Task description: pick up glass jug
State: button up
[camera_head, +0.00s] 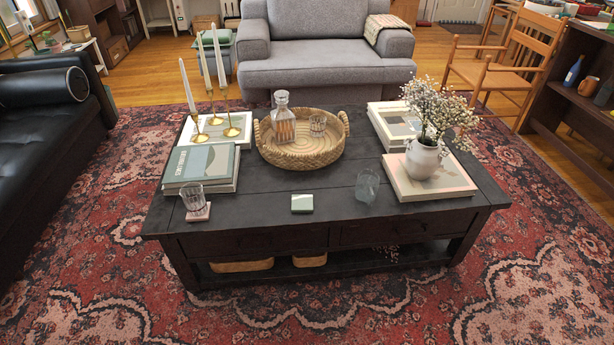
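A clear glass vessel (367,187), rounded and jug-like, stands on the dark coffee table (270,210) right of the middle, near the front. It is see-through and its handle is hard to make out. A glass decanter (284,125) with a stopper and amber contents stands upright in the round woven tray (303,160) at the table's back middle. I cannot tell for sure which of the two is the glass jug. My gripper is not in view.
A small tumbler (318,126) stands in the tray, another glass (193,199) on a pink coaster at the front left. A small green-white box (302,203) lies front middle. Books (203,165), brass candlesticks (231,130) and a flower vase (422,160) flank the tray. Rug in front is clear.

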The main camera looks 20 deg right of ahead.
aim_at(368, 192)
jog(key=l, duration=1.8)
jog(key=i+l, duration=0.15)
jog(key=l, duration=1.65)
jog(key=i+u, duration=0.05)
